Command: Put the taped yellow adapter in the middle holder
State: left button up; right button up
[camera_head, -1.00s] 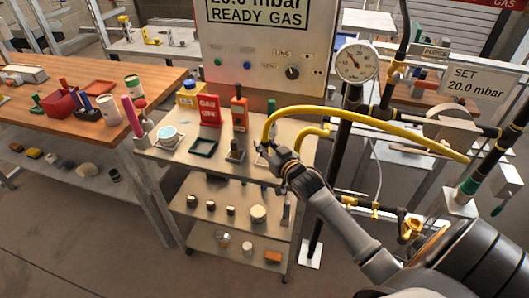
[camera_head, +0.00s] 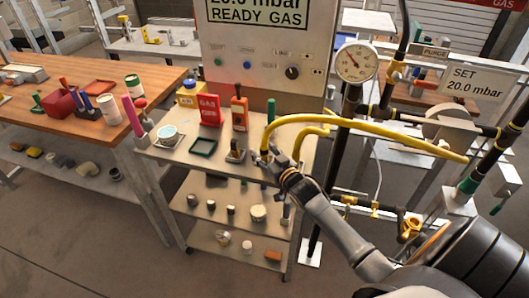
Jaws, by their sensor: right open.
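The yellow hose (camera_head: 360,127) arches across from the pipework on the right and bends down at its left end beside my right gripper. This end is probably the taped yellow adapter (camera_head: 265,142), but the tape is too small to make out. My right gripper (camera_head: 267,160) is open, low over the right part of the steel cart top (camera_head: 178,154), close to the hose end. I cannot tell whether they touch. A small grey holder (camera_head: 236,156) with a dark upright stands just left of it. Any holder under the gripper is hidden. My left gripper is not in view.
The cart also bears a dark green square tray (camera_head: 203,146), a red sign block (camera_head: 209,110), an orange device (camera_head: 239,110), a yellow-blue bottle (camera_head: 189,96) and a round dish (camera_head: 168,135). A pressure gauge (camera_head: 356,62) stands right. A wooden bench (camera_head: 70,125) is left.

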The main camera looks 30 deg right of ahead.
jog(key=shift+r, duration=0.15)
jog(key=shift+s, duration=0.3)
jog(key=s+r, duration=0.1)
jog(key=s, duration=1)
jog(key=shift+s+a+r+b, duration=0.15)
jog(key=shift+a+r+b, duration=0.2)
jog(key=shift+a, duration=0.1)
jog(key=shift+d, duration=0.1)
